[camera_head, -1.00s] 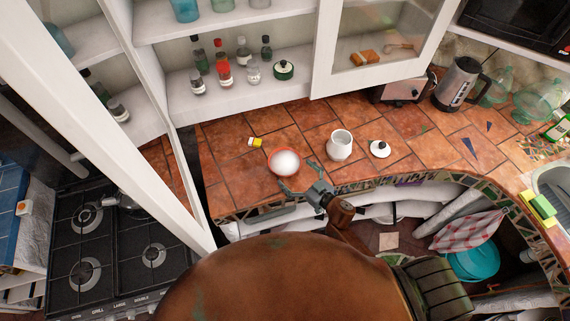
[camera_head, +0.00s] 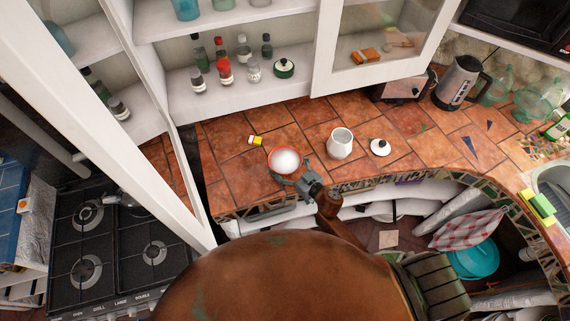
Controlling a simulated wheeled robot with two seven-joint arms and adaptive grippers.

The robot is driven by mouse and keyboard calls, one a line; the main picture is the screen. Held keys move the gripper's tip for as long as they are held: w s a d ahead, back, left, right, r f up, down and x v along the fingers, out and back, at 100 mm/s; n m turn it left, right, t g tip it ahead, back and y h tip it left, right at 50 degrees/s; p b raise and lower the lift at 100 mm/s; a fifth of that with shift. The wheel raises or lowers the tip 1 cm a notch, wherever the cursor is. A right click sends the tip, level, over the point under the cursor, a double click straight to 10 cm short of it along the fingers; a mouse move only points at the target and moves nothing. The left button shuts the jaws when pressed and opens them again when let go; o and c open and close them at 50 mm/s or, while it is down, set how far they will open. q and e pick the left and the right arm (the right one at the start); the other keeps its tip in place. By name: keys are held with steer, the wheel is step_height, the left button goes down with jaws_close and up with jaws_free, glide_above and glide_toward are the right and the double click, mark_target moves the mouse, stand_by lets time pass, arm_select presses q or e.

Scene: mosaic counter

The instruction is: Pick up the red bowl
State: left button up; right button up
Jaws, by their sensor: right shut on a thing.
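The red bowl (camera_head: 285,160) has a red rim and a white inside. It is at the front edge of the tiled counter, left of the middle of the head view. My right gripper (camera_head: 291,178) is at the near right side of the bowl, its grey fingers shut on the bowl's near edge. The fingertips are partly hidden by the bowl and the gripper body. I cannot tell whether the bowl touches the counter. My left gripper is not in view.
A white jar (camera_head: 340,143) stands right of the bowl, with its white lid (camera_head: 380,147) beside it. A small yellow item (camera_head: 255,140) lies behind left. An open cabinet door (camera_head: 378,45) hangs above. The stove (camera_head: 110,255) is at the lower left.

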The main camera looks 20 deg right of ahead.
mark_target(277, 152)
steer(key=c, duration=1)
steer(key=shift+r, duration=0.1)
steer(key=shift+c, duration=0.2)
steer(key=shift+r, duration=0.1)
steer(key=shift+r, duration=0.2)
step_height(277, 152, up, 2)
steer(key=shift+r+p, duration=0.1)
steer(key=shift+p, duration=0.25)
steer(key=s+r, duration=0.1)
steer(key=s+a+r+p, duration=0.1)
steer(key=r, duration=0.1)
steer(key=s+r, duration=0.2)
steer(key=shift+a+r, duration=0.2)
steer(key=shift+r, duration=0.05)
steer(key=s+a+r, duration=0.3)
steer(key=s+r, duration=0.1)
steer(key=s, duration=0.5)
steer(key=shift+a+r, duration=0.15)
steer(key=shift+r, duration=0.2)
steer(key=shift+s, duration=0.1)
